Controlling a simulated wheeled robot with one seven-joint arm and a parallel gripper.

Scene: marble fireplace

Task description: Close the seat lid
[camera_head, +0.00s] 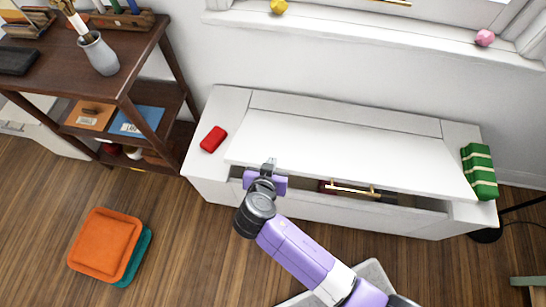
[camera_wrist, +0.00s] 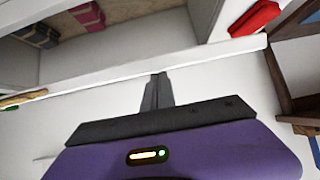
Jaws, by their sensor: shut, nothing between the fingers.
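The white seat lid (camera_head: 350,151) is on the long white bench (camera_head: 208,182). It stands partly raised, and a dark gap shows under its front edge. In the wrist view the lid's edge (camera_wrist: 130,68) runs across the frame just beyond my fingertips. My gripper (camera_head: 268,165) is shut and empty at the lid's front left corner area. In the wrist view my gripper (camera_wrist: 158,80) has its fingers together close to a white edge; I cannot tell whether they touch it. Inside the bench, a dark red item and a brass-coloured rod (camera_head: 352,190) show through the gap.
A red object (camera_head: 213,139) lies on the bench's left end, and a green striped stack (camera_head: 479,171) is on its right end. A dark wooden shelf (camera_head: 130,100) stands at left. Orange and teal cushions (camera_head: 105,243) lie on the floor. Open floor is in front.

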